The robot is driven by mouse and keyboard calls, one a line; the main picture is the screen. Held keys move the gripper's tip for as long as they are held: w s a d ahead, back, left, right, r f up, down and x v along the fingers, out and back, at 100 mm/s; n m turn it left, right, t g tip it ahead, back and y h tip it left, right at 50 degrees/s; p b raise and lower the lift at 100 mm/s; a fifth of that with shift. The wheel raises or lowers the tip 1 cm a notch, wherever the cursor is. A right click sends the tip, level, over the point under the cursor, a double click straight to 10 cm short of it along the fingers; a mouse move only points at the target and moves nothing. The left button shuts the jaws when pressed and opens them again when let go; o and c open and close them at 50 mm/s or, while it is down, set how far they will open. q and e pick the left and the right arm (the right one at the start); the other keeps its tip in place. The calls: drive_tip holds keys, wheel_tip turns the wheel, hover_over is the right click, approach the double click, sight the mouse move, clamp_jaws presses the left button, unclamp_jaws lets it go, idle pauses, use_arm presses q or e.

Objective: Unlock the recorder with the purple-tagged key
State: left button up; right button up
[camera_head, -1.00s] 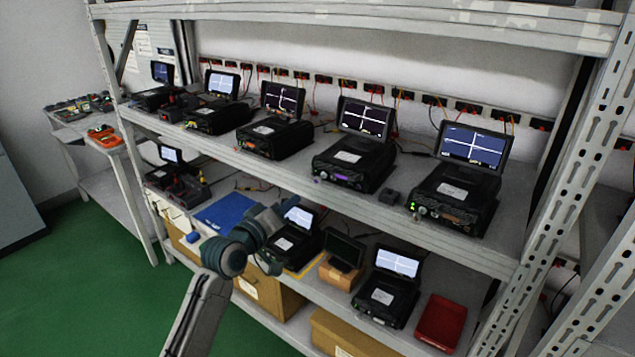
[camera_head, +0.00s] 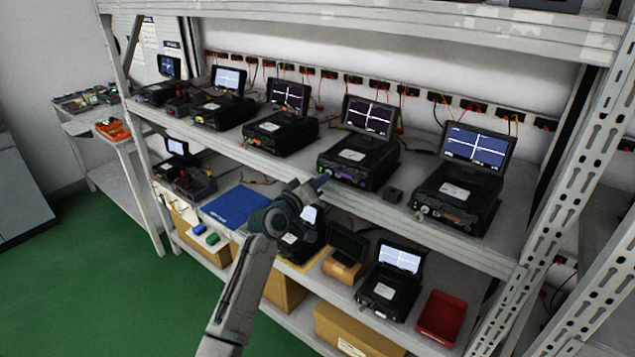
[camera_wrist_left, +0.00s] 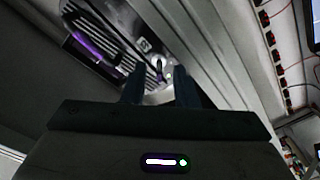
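The recorder with a purple label (camera_head: 372,177) stands on the upper shelf, its screen lit with a white cross. My left gripper (camera_head: 322,181) is at the left end of its front, by the shelf edge. In the left wrist view, the two fingers (camera_wrist_left: 160,88) are apart. The recorder's front (camera_wrist_left: 106,34) lies beyond them, with a purple strip at left. A small purple piece (camera_wrist_left: 158,68), perhaps the key's tag, shows by a round pale fitting ahead of the fingertips. I cannot tell whether the fingers touch it. My right gripper is not in view.
Other recorders stand along the upper shelf, one close at right (camera_head: 458,195). The lower shelf (camera_head: 340,318) holds more recorders, a blue mat (camera_head: 236,204) and a red tray (camera_head: 440,317). A metal upright (camera_head: 580,190) stands at right.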

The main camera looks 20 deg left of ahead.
use_arm(q)
drive_tip(key=shift+c, duration=0.3)
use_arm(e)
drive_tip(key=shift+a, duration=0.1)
use_arm(q)
clamp_jaws()
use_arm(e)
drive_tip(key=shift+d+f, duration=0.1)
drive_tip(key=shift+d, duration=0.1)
